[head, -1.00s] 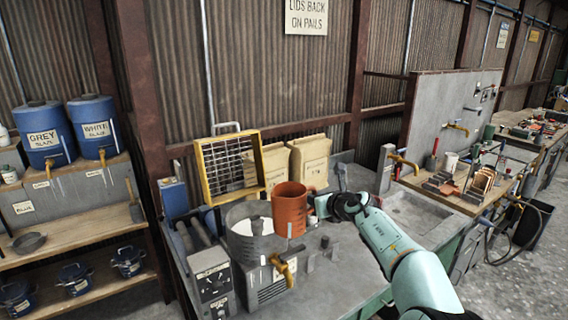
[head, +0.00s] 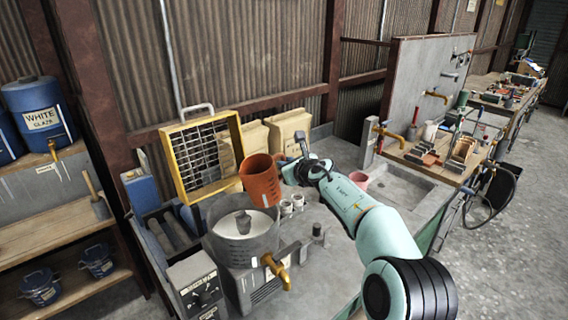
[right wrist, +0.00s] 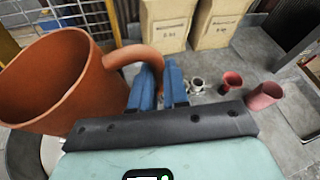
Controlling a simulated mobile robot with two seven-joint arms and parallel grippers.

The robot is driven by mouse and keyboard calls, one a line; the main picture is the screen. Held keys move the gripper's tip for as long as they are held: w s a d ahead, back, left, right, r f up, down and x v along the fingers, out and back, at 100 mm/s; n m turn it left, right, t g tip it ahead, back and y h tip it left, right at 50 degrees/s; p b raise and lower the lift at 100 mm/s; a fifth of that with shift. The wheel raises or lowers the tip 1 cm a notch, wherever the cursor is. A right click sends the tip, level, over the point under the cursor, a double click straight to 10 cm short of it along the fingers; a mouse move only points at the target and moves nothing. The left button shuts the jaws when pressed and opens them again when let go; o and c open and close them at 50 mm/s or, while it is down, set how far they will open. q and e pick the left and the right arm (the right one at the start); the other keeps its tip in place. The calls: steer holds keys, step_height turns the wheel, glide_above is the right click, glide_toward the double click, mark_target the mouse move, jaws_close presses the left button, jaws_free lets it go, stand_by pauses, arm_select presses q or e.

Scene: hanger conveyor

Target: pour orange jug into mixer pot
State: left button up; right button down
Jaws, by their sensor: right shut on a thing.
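The orange jug (head: 261,184) is held in the air behind and to the right of the mixer pot in the head view, leaning slightly. My right gripper (head: 285,168) is shut on its handle. In the right wrist view the blue fingers (right wrist: 160,88) close around the handle of the jug (right wrist: 62,88); its visible inner wall is bare, and its bottom is hidden. The mixer pot (head: 240,246) is a grey open drum with a pale hub inside and a brass tap (head: 276,270) at its front. My left gripper is not in view.
A yellow-framed grille (head: 206,158) stands behind the pot, with paper sacks (head: 288,130) beside it. Small pale cups (head: 291,204) and a pink cup (head: 354,181) stand on the bench. A control box (head: 203,290) sits left of the pot. A sink (head: 395,184) lies to the right.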

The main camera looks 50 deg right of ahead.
steer(key=shift+w+d+r+n+h, duration=0.15)
steer(key=shift+r+n+h, duration=0.35)
steer(key=shift+r, duration=0.4)
steer(key=shift+r+t, duration=0.2)
steer(key=shift+t, duration=0.1)
steer(key=shift+r+n, duration=0.3)
steer(key=shift+n, duration=0.1)
steer(key=shift+r+h, duration=0.15)
steer(key=shift+h, duration=0.15)
steer(key=shift+r+n, duration=0.3)
steer(key=shift+n, duration=0.2)
steer(key=shift+a, duration=0.2)
